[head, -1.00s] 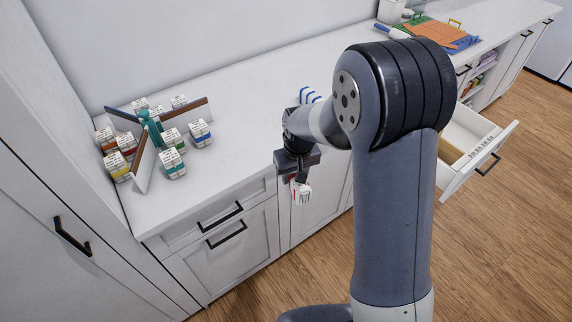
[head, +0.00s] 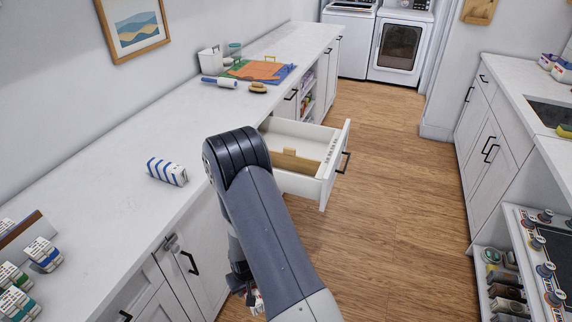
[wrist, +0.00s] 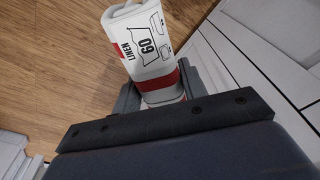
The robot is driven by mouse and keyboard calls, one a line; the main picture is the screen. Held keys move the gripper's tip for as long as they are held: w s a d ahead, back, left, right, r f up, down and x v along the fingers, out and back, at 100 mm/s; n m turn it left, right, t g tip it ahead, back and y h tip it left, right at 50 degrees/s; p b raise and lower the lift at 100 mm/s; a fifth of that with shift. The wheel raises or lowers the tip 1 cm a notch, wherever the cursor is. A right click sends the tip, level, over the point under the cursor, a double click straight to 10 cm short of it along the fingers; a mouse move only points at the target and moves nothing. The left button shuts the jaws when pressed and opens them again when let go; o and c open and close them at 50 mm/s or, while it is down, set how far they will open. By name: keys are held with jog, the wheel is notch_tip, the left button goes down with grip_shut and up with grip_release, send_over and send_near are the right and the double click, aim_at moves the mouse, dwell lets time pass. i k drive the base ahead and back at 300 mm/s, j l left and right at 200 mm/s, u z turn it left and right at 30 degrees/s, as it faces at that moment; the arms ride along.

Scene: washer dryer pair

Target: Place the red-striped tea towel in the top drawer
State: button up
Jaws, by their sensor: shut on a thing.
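The red-striped tea towel (wrist: 142,48) is a white roll with a red band and a label reading LINEN 60. My gripper (wrist: 160,88) is shut on it, with a finger on either side, above the wood floor. In the head view only a bit of the towel (head: 257,302) shows past my arm, and my gripper (head: 248,290) is partly hidden low in front of the cabinets. The top drawer (head: 333,168) stands pulled open beyond my arm. A wooden divider (head: 298,162) is inside it, and my arm hides part of its near left side.
A blue-striped roll (head: 167,171) lies on the white counter (head: 190,110). A lint roller (head: 219,82), a brush (head: 258,88) and coloured mats (head: 262,70) are farther back. Open floor (head: 400,170) lies right of the drawer.

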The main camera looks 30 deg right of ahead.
aim_at(310, 147)
jog(key=z, duration=1.35)
jog(key=i+l+z, duration=0.15)
jog(key=i+z, duration=0.2)
jog(key=i, duration=0.3)
jog(key=i+z, duration=0.35)
jog(key=i, duration=0.25)
jog(key=i+u, duration=0.15)
jog(key=i, duration=0.55)
jog(key=i+l+u, duration=0.1)
jog(key=i, duration=0.65)
jog(key=i+u, duration=0.7)
jog(key=i+l+u, duration=0.3)
jog(key=i, duration=0.2)
jog(key=u, duration=1.05)
jog(key=i+j, duration=0.05)
